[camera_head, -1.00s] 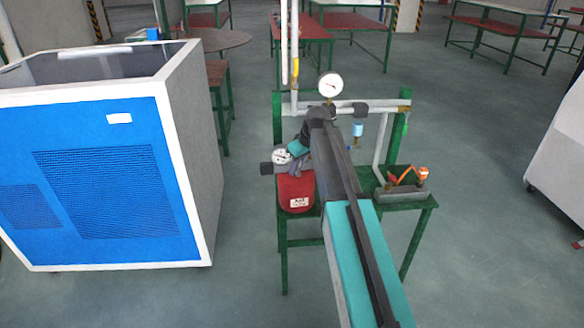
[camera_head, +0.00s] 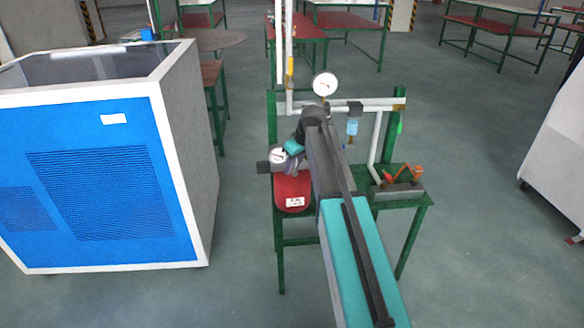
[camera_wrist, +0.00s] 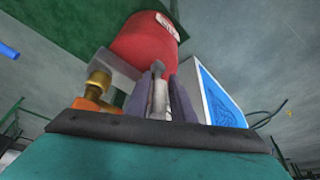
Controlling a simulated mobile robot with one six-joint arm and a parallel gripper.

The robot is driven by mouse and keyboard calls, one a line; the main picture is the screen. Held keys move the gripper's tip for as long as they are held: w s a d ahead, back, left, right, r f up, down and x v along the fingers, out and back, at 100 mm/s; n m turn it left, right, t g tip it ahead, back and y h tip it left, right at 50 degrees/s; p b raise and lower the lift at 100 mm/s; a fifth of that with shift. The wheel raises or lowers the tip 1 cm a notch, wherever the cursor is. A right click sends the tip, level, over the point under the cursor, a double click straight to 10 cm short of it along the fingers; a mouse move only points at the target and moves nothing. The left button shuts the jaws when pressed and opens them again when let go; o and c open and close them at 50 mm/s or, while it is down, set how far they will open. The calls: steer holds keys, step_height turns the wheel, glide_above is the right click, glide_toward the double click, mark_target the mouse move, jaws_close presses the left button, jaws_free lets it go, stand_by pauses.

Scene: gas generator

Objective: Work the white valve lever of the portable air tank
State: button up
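The portable air tank is red. It stands on the green stand in the head view (camera_head: 292,190), and it fills the upper middle of the wrist view (camera_wrist: 146,45). My gripper (camera_wrist: 161,95) is at the tank's top. Its two grey-purple fingers stand on either side of a pale upright piece, the white valve lever (camera_wrist: 160,92), with little or no gap. The fingers look shut on it. A brass and orange fitting (camera_wrist: 98,82) lies left of the fingers. In the head view, my gripper (camera_head: 291,150) and arm hide most of the valve, and the lever cannot be made out.
A pressure gauge (camera_head: 325,85) and white pipes (camera_head: 375,104) rise behind my arm. A grey tray (camera_head: 398,191) with orange-handled parts sits on the stand's right side. A large blue-and-white machine (camera_head: 115,170) is at left. Floor right of the stand is clear.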

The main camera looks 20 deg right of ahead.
steer(key=v, duration=1.3)
steer(key=shift+r+b, duration=0.2)
steer(key=shift+b, duration=0.15)
steer(key=s+a+f+m+g, duration=0.15)
steer(key=s+f, duration=0.35)
steer(key=f, duration=0.8)
steer(key=s+a+f+m+g, duration=0.1)
steer(key=s+a+f+g, duration=0.15)
steer(key=s+f, duration=0.65)
steer(key=s+a+f+m+g, duration=0.1)
steer(key=s+a+f, duration=0.15)
steer(key=f, duration=1.35)
steer(key=s+a+f+g, duration=0.1)
steer(key=s+f, duration=0.6)
steer(key=s, duration=0.4)
steer(key=s+a+f+m+g+h, duration=0.1)
steer(key=s+f+g, duration=0.1)
steer(key=s+f, duration=0.5)
steer(key=s+a+f+m+g+h+p, duration=0.1)
steer(key=s+f, duration=0.5)
steer(key=s, duration=1)
steer(key=shift+s+a+f, duration=0.25)
steer(key=shift+s+f, duration=0.05)
steer(key=shift+f, duration=0.1)
